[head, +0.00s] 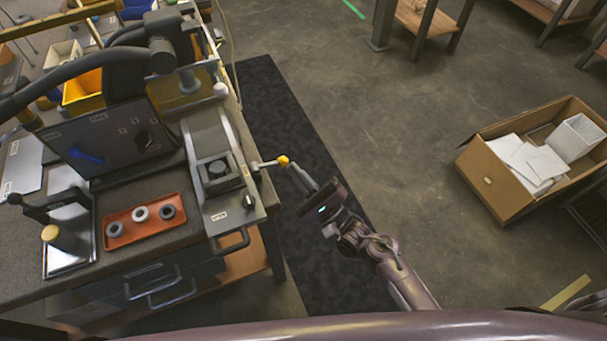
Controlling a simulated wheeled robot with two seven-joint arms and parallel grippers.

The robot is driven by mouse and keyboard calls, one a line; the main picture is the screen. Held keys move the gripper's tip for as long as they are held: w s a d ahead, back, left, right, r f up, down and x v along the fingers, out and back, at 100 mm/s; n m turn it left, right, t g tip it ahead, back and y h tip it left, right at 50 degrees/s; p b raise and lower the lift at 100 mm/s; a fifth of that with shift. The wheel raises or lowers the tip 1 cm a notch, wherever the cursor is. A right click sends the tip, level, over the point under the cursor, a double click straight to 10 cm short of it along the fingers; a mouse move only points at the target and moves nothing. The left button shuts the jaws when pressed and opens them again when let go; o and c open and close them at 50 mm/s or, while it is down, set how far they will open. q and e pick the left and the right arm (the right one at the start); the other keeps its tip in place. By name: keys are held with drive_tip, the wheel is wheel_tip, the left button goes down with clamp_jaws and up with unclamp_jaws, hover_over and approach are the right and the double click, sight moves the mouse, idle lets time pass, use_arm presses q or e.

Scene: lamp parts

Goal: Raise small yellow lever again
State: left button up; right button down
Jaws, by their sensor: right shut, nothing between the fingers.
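The small yellow lever knob (283,160) sits at the end of a thin metal rod on the right side of a grey metal fixture (222,200) at the bench's edge. The rod sticks out to the right, roughly level in the picture. My right gripper (292,168) reaches in from the lower right. Its fingers are shut and empty, with their tips right at the knob. I cannot tell whether they touch it or lie just below it. My left gripper is not in view.
An orange-red tray (146,238) with several grey rings lies on the bench. A dark panel (110,140) stands behind. An open cardboard box (490,185) is on the floor at right.

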idle(0.3)
drive_tip(key=shift+d+r+n+g+p, duration=0.15)
drive_tip(key=shift+r+n+g+p, duration=0.2)
drive_tip(key=shift+n+g+p, duration=0.2)
drive_tip(key=shift+r+n+p, duration=0.15)
drive_tip(key=shift+n+p, duration=0.1)
drive_tip(key=shift+p, duration=0.05)
drive_tip(key=r+n+g+p, duration=0.1)
drive_tip(key=n+p, duration=0.1)
drive_tip(key=p, duration=0.1)
drive_tip(key=r+n+g+p, duration=0.1)
drive_tip(key=r+n+p, duration=0.1)
drive_tip(key=p, duration=0.1)
drive_tip(key=r+n+g+p, duration=0.1)
drive_tip(key=n+g+p, duration=0.1)
drive_tip(key=n+p, duration=0.1)
drive_tip(key=shift+w+d+r, duration=0.1)
drive_tip(key=shift+d+r, duration=0.15)
drive_tip(key=shift+r, duration=0.15)
drive_tip(key=shift+f, duration=0.1)
